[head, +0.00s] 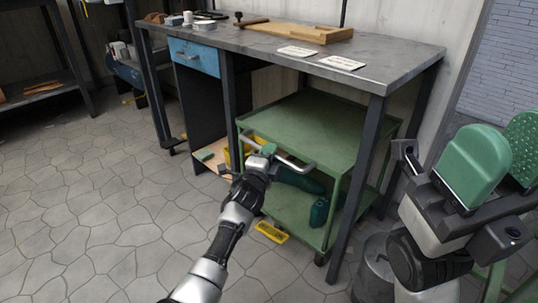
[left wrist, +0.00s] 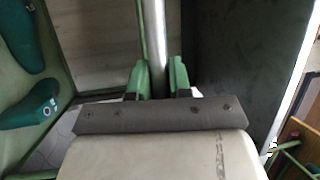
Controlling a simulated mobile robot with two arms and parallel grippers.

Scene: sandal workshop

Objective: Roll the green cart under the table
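The green cart (head: 318,122) stands at the right half of the grey-topped table (head: 385,72), with most of its upper shelf beneath the tabletop and its handle end towards me. Its upper shelf is empty; dark green shoe-shaped pieces (head: 318,212) lie on the lower shelf. My left gripper (head: 268,150) is at the cart's metal handle (head: 296,164). In the left wrist view its green fingers (left wrist: 158,78) close on both sides of the handle bar (left wrist: 154,30). My right gripper (head: 502,155) is at the right edge, its green fingers apart and empty.
A yellow tray (head: 271,232) lies on the floor by the cart's near side. A metal bucket (head: 375,268) stands right of the table's front leg (head: 358,190). A blue drawer (head: 194,57) hangs left of the cart. The stone floor at the left is clear.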

